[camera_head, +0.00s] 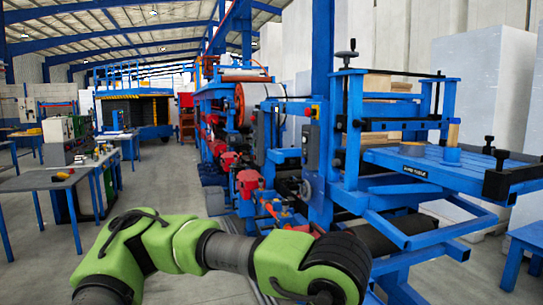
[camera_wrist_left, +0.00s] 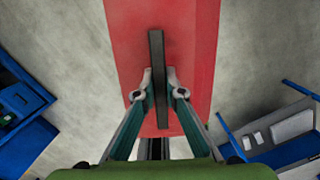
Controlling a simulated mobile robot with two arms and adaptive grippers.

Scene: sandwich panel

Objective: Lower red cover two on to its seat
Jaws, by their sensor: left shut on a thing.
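A red flat cover (camera_wrist_left: 195,50) fills the middle of the left wrist view and runs off its top edge. A dark upright bar (camera_wrist_left: 157,50), which looks like its handle, stands along its middle. My left gripper (camera_wrist_left: 159,84) is shut on this bar, with one fingertip on each side. The cover appears held above the grey floor. In the head view my green left arm crosses the bottom; its gripper and the cover do not show there. I cannot make out the cover's seat in either view. My right gripper is in neither view.
A blue machine line (camera_head: 282,110) with red parts (camera_head: 248,183) stands ahead, close beyond my arm. A blue table (camera_head: 430,168) juts out at right. Workbenches (camera_head: 40,181) stand at left. The grey floor (camera_head: 160,180) between is clear.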

